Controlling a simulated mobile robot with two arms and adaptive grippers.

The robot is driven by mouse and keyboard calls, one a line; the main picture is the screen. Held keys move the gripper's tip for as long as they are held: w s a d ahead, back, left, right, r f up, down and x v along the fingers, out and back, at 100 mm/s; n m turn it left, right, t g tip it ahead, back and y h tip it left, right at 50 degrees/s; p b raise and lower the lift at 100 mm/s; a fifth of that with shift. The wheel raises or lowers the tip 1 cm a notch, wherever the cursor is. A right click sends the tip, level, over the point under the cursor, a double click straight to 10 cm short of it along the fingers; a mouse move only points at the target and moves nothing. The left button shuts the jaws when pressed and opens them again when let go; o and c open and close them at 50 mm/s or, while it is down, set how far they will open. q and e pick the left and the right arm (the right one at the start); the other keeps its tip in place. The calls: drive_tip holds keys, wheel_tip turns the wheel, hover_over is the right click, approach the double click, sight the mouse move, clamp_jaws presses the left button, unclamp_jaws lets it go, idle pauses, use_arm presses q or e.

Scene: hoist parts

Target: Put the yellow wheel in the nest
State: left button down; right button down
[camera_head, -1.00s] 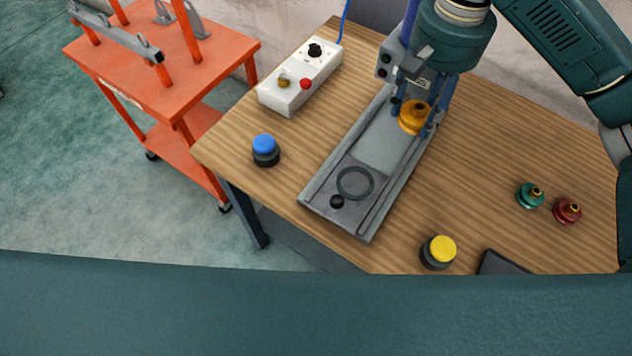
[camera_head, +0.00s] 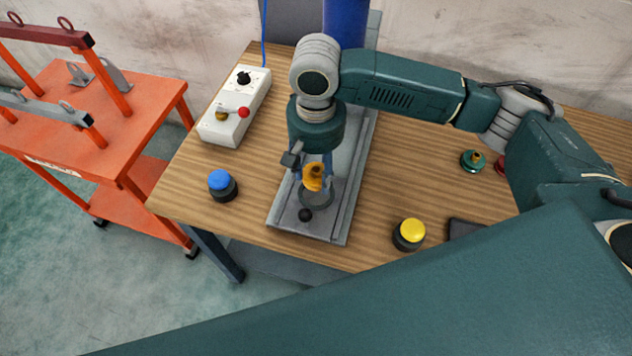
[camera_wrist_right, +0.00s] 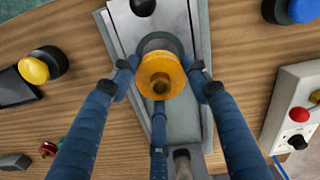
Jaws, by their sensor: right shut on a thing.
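The yellow wheel (camera_head: 312,172), orange-yellow with a stepped hub, is between the fingers of my right gripper (camera_head: 314,179). The right wrist view also shows the wheel (camera_wrist_right: 161,78), with fingers closed around it from both sides and below. The nest, taken to be the dark ring (camera_head: 317,203) on the grey fixture plate, lies just under and slightly in front of the wheel. In the right wrist view the wheel covers part of the ring (camera_wrist_right: 160,38). The height of the gap between them is hard to tell. My left gripper is not in view.
A blue button (camera_head: 222,185), a yellow button (camera_head: 409,234) and a white control box (camera_head: 235,110) are around the fixture (camera_head: 344,205). A green wheel (camera_head: 473,161) and a partly hidden red one stand at right.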

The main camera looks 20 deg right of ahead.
sight(317, 195)
drive_tip(key=shift+f, duration=0.85)
drive_tip(key=shift+f+p, duration=0.3)
drive_tip(key=shift+f, duration=1.95)
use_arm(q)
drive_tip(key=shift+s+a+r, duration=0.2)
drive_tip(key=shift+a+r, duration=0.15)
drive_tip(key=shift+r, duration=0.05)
use_arm(e)
drive_tip(key=shift+s+f, duration=0.35)
drive_tip(key=shift+f, duration=0.3)
drive_tip(key=c, duration=1.1)
unclamp_jaws()
drive_tip(key=shift+f, duration=0.1)
drive_tip(key=shift+o, duration=1.1)
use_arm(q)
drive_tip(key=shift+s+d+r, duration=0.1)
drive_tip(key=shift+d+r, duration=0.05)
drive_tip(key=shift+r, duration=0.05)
use_arm(e)
drive_tip(key=shift+w+f, duration=0.1)
drive_tip(key=shift+w, duration=0.05)
